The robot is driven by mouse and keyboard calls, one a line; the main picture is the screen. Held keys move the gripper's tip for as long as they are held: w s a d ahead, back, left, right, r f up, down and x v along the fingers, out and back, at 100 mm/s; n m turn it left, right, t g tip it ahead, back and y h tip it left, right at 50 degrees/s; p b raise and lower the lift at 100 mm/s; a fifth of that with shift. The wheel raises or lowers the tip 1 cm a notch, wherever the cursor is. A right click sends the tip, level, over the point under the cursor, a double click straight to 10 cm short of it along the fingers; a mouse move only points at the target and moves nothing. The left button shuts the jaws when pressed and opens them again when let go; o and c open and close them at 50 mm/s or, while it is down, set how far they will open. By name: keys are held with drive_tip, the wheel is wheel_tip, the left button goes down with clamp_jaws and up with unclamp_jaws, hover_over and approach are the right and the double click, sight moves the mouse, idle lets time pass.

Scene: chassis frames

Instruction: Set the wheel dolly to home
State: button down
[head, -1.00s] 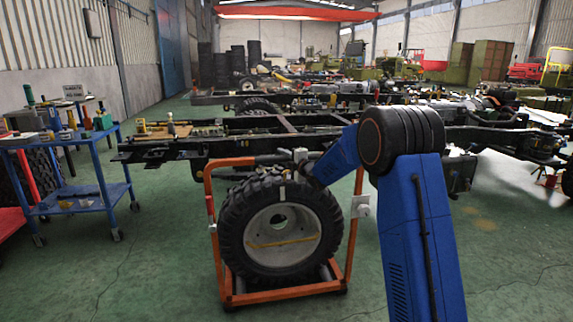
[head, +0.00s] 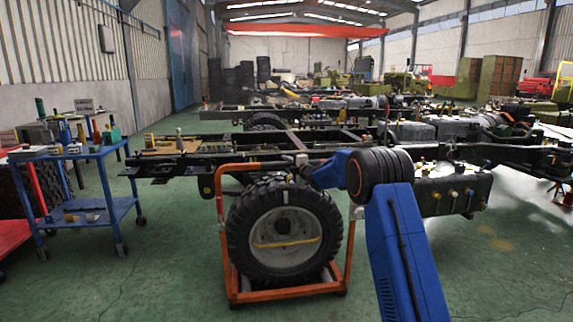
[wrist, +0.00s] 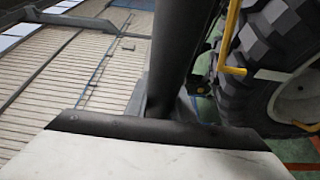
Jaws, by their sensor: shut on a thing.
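The wheel dolly (head: 290,293) is an orange tube frame standing on the green floor in the middle of the head view. A black-tyred wheel (head: 240,225) with a grey rim stands upright in it. My gripper (head: 303,165) is shut at the dark grip on the dolly's top handle bar. In the wrist view, the dark bar (wrist: 172,55) runs up from my pale, dark-edged jaw (wrist: 165,128). The tyre (wrist: 262,50) and an orange-yellow post (wrist: 229,40) are at the right. The exact contact is partly hidden.
A long dark truck chassis (head: 340,150) stretches across just behind the dolly. A blue tool cart (head: 95,205) stands at the left, with a red object (head: 18,237) beside it. Green floor is open between cart and dolly and in front of the dolly.

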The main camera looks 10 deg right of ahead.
drive_tip(key=c, duration=1.5)
unclamp_jaws()
drive_tip(key=shift+w, duration=0.15)
drive_tip(key=shift+d, duration=0.1)
drive_tip(key=v, duration=1.7)
drive_tip(key=shift+s, duration=0.2)
